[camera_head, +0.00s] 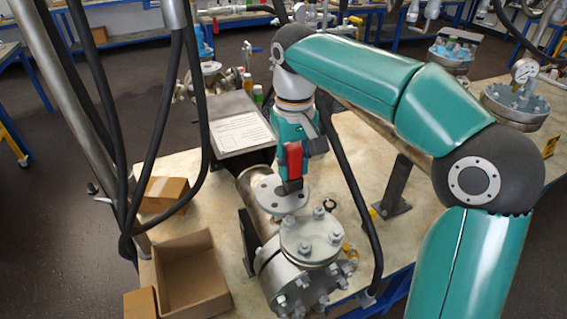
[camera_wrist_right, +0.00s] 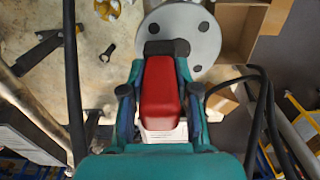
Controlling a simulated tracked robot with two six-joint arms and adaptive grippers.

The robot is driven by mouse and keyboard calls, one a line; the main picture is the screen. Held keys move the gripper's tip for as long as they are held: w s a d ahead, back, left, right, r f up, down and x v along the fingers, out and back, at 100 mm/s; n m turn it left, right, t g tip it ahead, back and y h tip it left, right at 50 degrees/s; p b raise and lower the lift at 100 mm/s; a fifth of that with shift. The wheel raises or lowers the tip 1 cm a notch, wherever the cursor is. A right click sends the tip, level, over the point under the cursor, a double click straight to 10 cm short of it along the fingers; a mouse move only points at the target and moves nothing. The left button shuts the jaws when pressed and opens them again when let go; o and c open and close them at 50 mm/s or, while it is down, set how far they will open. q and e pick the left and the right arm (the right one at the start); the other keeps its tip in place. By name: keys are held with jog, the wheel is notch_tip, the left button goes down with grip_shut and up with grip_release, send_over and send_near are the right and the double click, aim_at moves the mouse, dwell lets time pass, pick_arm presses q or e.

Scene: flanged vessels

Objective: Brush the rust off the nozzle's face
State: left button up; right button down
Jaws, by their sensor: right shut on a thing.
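My right gripper (camera_head: 303,146) is shut on a red brush (camera_head: 293,160) with a dark lower end. The brush is at the nozzle's face (camera_head: 277,198), a flat grey round flange with bolt holes. In the right wrist view the gripper's fingers (camera_wrist_right: 161,92) flank the red brush body (camera_wrist_right: 162,85). Its dark end overlaps the edge of the nozzle's face (camera_wrist_right: 190,28). I cannot tell whether the bristles touch the face. The visible part of the face looks grey; I make out no clear rust patch. My left gripper is not in view.
The vessel's bolted flange (camera_head: 311,238) stands close in front of the nozzle. An open cardboard box (camera_head: 190,275) and a small carton (camera_head: 164,194) are at left. A case with a paper sheet (camera_head: 240,132) lies behind. A dark bracket (camera_head: 398,188) stands right.

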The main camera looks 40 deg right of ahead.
aim_at(292, 146)
notch_tip(292, 146, up, 2)
jog(key=shift+r+p, duration=0.25)
jog(key=shift+p, duration=0.1)
jog(key=shift+a+r+p, duration=0.15)
jog(key=shift+r+p, duration=0.6)
notch_tip(292, 146, up, 4)
jog(key=p, duration=0.4)
jog(key=shift+f, duration=0.1)
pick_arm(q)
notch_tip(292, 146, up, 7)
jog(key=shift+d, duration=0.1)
pick_arm(e)
jog(key=shift+f, duration=0.1)
